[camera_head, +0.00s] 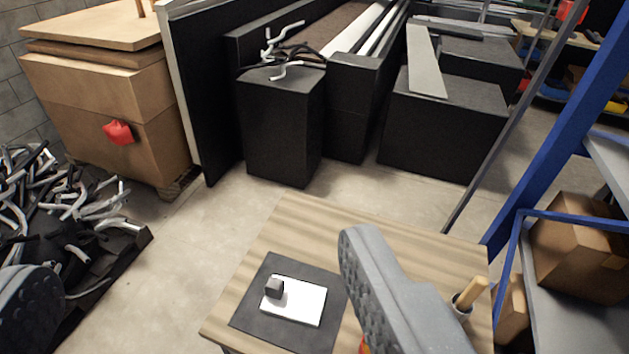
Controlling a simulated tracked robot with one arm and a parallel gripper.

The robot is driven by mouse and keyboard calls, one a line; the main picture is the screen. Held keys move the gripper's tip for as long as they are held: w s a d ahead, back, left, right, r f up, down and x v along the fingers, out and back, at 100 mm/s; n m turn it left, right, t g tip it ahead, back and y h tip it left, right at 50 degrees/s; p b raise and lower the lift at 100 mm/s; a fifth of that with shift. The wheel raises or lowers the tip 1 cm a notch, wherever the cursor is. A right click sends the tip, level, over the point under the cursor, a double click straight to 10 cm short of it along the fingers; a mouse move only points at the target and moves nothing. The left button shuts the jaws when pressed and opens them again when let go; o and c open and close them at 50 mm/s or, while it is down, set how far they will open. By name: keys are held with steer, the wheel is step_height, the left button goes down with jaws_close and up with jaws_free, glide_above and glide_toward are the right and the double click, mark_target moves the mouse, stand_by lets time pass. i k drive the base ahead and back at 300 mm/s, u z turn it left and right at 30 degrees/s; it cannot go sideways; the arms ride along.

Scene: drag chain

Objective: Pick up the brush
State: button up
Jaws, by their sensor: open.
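My gripper (198,262) is open, with one grey ridged finger at the lower left and the other over the table at the lower middle right. Nothing is held between the fingers. A light wooden handle (474,291) sticks up at a tilt from a small cup (462,308) at the right side of the wooden table (330,222). It may be the brush; no bristles show. The handle is just right of the right finger. A small piece of something orange shows at the bottom edge beside that finger, mostly hidden.
On the table lies a dark mat (258,300) with a white sheet (306,301) and small dark block (274,287). A blue shelf frame (560,125) with cardboard boxes (575,258) stands close at right. Black boxes (280,130) stand behind; a tangled pile (65,200) is left.

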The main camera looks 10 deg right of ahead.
mark_target(478, 284)
steer(key=z, duration=1.05)
